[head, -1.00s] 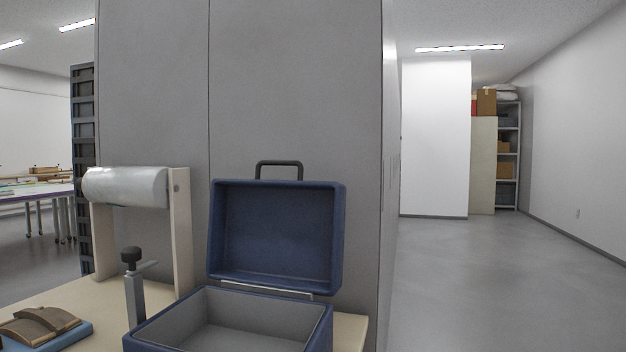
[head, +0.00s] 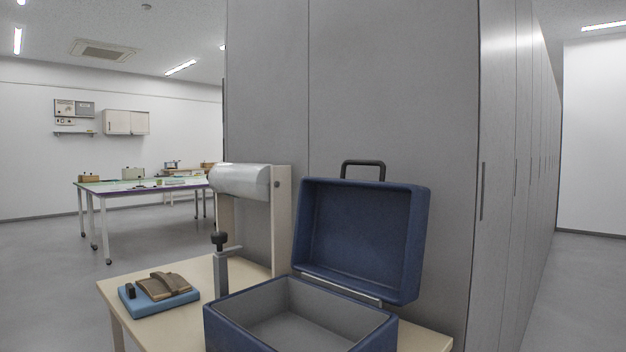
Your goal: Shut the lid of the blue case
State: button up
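The blue case (head: 222,329) stands on a cream table in the head view, at the lower middle. Its lid (head: 360,235) is open and stands up behind the box, tilted back a little, with a dark handle (head: 363,163) at its top edge. The grey inside of the box looks empty; the picture's lower edge cuts off its front. My gripper is not in view.
Tall grey cabinets (head: 400,90) rise behind. Open floor (head: 40,270) lies at left.

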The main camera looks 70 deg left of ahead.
aim_at(369, 237)
jog(key=i+u, duration=0.2)
jog(key=u, duration=0.25)
jog(key=i+u, duration=0.2)
jog(key=u, duration=0.25)
jog(key=i+l+u, duration=0.1)
jog(key=u, duration=0.35)
jog(key=i+l+u, duration=0.2)
jog(key=u, duration=0.25)
jog(key=i+l+u, duration=0.2)
jog(key=u, duration=0.25)
